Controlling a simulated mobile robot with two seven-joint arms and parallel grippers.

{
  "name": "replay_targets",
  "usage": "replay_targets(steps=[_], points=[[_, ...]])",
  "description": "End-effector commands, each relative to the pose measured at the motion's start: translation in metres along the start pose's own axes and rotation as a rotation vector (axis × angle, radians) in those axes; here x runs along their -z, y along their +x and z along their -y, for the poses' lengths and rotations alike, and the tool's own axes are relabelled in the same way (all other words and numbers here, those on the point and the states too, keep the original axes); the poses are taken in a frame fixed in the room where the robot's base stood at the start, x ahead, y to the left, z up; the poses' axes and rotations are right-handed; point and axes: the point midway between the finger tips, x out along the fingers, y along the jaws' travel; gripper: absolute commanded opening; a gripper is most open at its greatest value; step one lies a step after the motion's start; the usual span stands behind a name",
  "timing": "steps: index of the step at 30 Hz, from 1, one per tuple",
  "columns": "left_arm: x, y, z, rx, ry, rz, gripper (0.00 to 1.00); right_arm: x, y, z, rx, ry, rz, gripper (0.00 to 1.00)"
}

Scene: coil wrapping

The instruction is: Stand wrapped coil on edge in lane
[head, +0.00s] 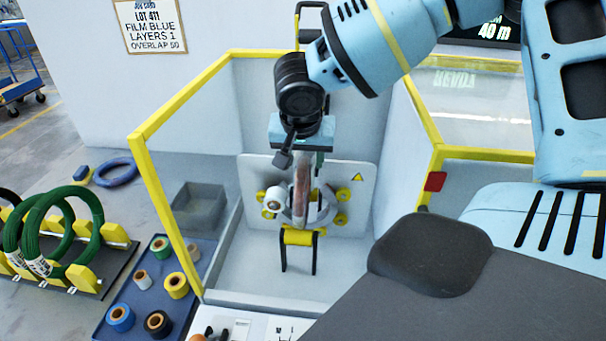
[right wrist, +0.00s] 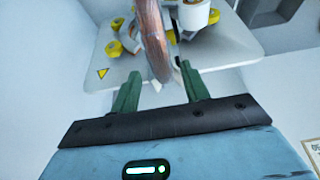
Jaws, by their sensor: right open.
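A copper-brown coil (head: 302,188) stands on edge in the wrapping machine, seen nearly edge-on, in front of the white plate (head: 358,190) with yellow rollers. It also shows in the right wrist view (right wrist: 153,38). I cannot tell how much film is on it. My right gripper (head: 301,158) is above the coil in the head view. In the right wrist view its green fingers (right wrist: 160,84) are open, with the coil's near edge between or just beyond them. The rack with lanes (head: 108,262) is at the far left, holding green coils (head: 75,228) on edge between yellow blocks. My left gripper is out of view.
A yellow-framed guard (head: 160,185) surrounds the machine. A white film roll (head: 273,200) sits beside the coil.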

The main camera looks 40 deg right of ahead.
Motion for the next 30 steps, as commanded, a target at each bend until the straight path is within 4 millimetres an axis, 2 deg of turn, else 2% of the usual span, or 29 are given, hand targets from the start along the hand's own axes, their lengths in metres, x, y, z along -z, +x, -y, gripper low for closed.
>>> replay_targets(steps=[9,19,30], points=[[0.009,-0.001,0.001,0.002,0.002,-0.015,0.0,-0.007,0.038,0.003,-0.002,0.001,0.001,0.45],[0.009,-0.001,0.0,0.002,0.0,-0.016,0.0,-0.007,0.045,0.003,-0.001,0.0,0.0,0.45],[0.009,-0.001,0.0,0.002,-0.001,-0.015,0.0,-0.007,0.045,0.003,-0.001,0.0,0.0,0.0]])
